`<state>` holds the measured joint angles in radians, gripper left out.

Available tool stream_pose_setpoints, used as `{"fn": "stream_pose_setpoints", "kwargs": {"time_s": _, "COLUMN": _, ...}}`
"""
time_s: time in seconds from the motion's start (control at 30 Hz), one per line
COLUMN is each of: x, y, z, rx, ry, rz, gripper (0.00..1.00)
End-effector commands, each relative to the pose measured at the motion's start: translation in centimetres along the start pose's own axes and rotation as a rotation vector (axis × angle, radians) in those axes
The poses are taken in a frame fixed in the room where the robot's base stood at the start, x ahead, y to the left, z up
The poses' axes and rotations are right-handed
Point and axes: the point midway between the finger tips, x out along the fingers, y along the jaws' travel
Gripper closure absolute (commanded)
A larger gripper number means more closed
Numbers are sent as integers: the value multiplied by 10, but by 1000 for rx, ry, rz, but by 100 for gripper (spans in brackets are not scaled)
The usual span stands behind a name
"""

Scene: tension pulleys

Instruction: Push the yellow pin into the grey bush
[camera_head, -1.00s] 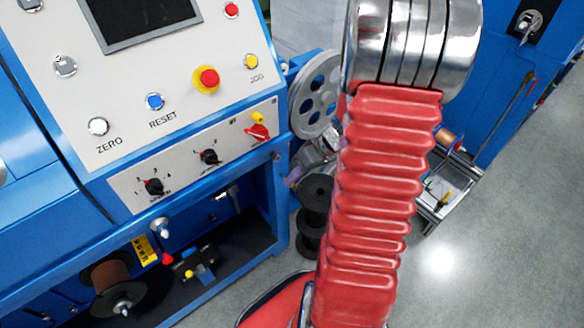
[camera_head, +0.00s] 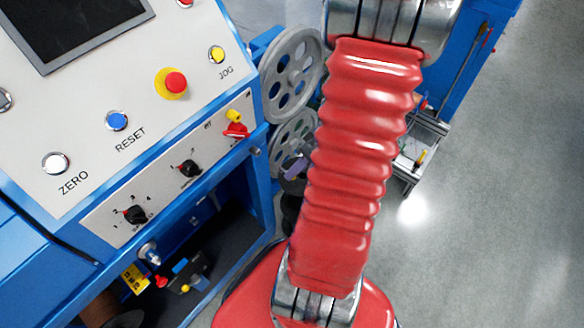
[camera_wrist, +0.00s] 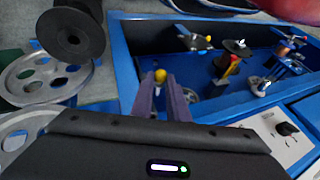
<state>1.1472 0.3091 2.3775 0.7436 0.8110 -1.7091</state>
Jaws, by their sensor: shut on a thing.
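My gripper (camera_wrist: 160,98) shows in the wrist view with two purple fingers, shut on the yellow pin (camera_wrist: 160,73). The pin's round yellow head shows between the fingertips; its shaft is mostly hidden by them. In the head view, only a small purple part of my gripper (camera_head: 297,167) shows beside my red arm sleeve, in front of the lower pulley, and the held pin is hidden. I cannot pick out the grey bush in either view. The gripper and pin appear apart from the machine.
A blue machine with a control panel (camera_head: 140,120) fills the left. Two grey spoked pulleys, the upper (camera_head: 292,75) and lower (camera_head: 290,140), stand at its right side. A black spool (camera_wrist: 73,35) and an open blue bay (camera_wrist: 225,50) show in the wrist view. Grey floor (camera_head: 490,220) is clear.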

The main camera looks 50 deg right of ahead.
Motion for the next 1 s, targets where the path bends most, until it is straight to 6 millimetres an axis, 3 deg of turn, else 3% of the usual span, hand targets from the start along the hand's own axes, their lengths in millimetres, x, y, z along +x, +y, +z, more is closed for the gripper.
{"fn": "stream_pose_setpoints", "kwargs": {"time_s": 0.37, "x": 3, "y": -1, "z": -7, "rx": -4, "ry": -2, "rz": -2, "gripper": 100}}
{"fn": "stream_pose_setpoints", "kwargs": {"time_s": 1.0, "x": 21, "y": -2, "z": -48, "rx": -5, "ry": -3, "rz": -3, "gripper": 100}}
